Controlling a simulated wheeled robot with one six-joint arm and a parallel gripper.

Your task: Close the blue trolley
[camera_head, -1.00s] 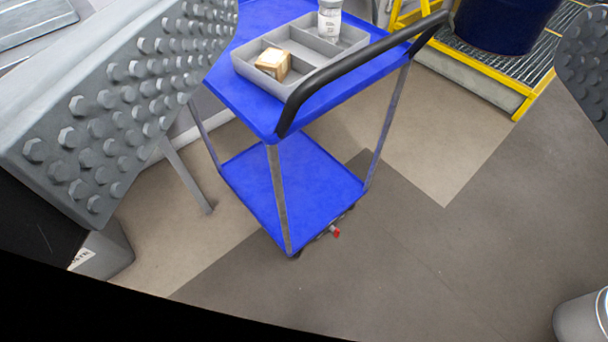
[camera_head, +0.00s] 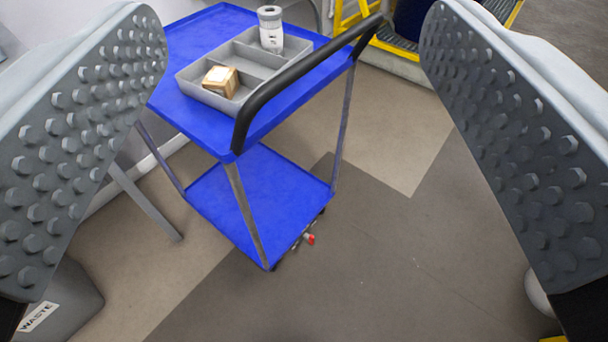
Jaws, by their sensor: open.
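The blue trolley (camera_head: 262,192) stands upright on the floor in the middle of the view. It has a blue top shelf, a blue lower shelf and thin grey legs. Its black handle (camera_head: 290,78) runs along the near right side of the top. A small red part (camera_head: 310,239) shows low by a wheel at its near corner. My gripper (camera_head: 295,150) is open and empty, with one studded jaw at the left and the other at the right. The trolley is beyond the jaws, framed between them; they appear apart from it.
A grey divided tray (camera_head: 190,84) on the trolley top holds a cardboard box (camera_head: 221,80) and a white container (camera_head: 270,30). A grey waste bin (camera_head: 72,305) stands lower left. A yellow-edged platform (camera_head: 395,47) with a dark blue drum is behind. Floor right of the trolley is clear.

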